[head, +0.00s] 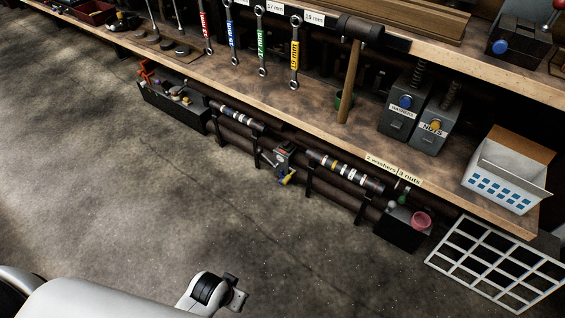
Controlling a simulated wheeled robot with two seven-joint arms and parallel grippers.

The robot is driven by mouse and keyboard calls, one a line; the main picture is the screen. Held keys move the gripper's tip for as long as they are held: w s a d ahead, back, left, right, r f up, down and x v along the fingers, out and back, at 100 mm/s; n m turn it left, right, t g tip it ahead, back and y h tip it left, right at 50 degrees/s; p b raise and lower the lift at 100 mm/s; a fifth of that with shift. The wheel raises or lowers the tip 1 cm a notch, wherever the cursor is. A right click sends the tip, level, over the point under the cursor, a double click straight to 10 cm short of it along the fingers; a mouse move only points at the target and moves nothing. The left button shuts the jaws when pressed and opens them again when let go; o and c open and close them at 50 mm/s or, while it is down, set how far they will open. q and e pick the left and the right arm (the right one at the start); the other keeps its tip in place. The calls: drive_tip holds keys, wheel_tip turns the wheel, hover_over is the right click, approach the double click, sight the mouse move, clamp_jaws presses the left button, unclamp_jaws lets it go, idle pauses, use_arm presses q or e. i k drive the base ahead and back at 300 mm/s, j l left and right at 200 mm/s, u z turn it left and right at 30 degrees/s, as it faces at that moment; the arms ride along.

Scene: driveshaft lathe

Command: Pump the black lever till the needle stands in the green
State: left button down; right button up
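I cannot make out a black lever, a gauge, a needle or a green zone anywhere in the head view. My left gripper (238,299) is low in the picture, at the end of a white arm coming in from the left. It is over bare floor, well apart from the bench. It is small and seen at an angle, so I cannot tell whether it is open or shut. My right gripper is not in view.
A long workbench (270,95) runs diagonally across. Several wrenches (262,45), a mallet (350,80), two grey dispensers (430,125) and a white box (500,185) are there. Below are shafts (345,172), a black bin (172,108) and a white grid (490,262). The concrete floor (120,200) is clear.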

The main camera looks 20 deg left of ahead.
sight(259, 151)
drive_tip(key=i+j+u, duration=0.2)
drive_tip(key=i, duration=0.3)
drive_tip(key=i+j+u, duration=0.2)
drive_tip(key=i, duration=0.3)
